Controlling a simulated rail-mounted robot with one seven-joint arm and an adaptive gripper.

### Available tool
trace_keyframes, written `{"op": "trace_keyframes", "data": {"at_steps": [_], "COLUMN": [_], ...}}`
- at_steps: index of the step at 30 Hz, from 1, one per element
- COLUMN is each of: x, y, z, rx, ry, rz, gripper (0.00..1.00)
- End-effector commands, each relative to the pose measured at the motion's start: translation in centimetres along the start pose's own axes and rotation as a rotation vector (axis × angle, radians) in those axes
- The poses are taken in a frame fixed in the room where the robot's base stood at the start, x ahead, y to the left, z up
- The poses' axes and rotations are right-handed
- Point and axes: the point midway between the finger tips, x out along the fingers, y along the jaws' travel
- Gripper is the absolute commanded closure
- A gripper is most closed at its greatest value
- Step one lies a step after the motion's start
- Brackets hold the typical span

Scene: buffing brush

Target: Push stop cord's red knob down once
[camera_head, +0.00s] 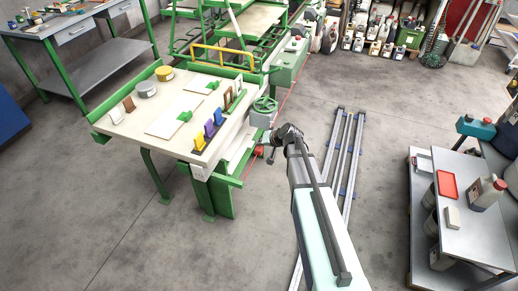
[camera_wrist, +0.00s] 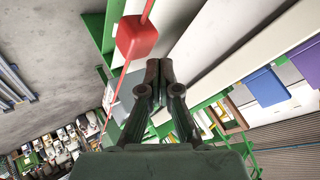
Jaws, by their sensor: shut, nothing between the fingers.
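The stop cord's red knob (camera_wrist: 137,37) hangs on a thin red cord (camera_wrist: 118,90) at the upper left in the wrist view. In the head view the knob (camera_head: 259,150) shows small beside the green machine frame, just left of my arm's end. My gripper (camera_wrist: 159,64) is shut and empty, its fingertips pressed together. In the wrist picture the tips are just right of and below the knob, with a small gap in the picture. I cannot tell the depth between them. In the head view my gripper (camera_head: 271,158) is small and partly hidden by my arm.
The cord runs along the green-framed machine (camera_head: 222,195) with its cream table (camera_head: 140,128) holding coloured blocks. A green handwheel (camera_head: 264,104) stands near the arm's end. Floor rails (camera_head: 345,150) lie to the right. A grey shelf with bottles (camera_head: 465,235) stands further right.

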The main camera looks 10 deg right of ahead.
Motion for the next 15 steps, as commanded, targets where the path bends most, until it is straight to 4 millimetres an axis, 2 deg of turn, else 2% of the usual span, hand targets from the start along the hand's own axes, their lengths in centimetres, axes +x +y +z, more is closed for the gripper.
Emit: {"op": "trace_keyframes", "data": {"at_steps": [15], "x": [0.51], "y": [0.38], "z": [0.38], "rx": [0.000], "ry": [0.000], "rz": [0.000], "gripper": [1.00]}}
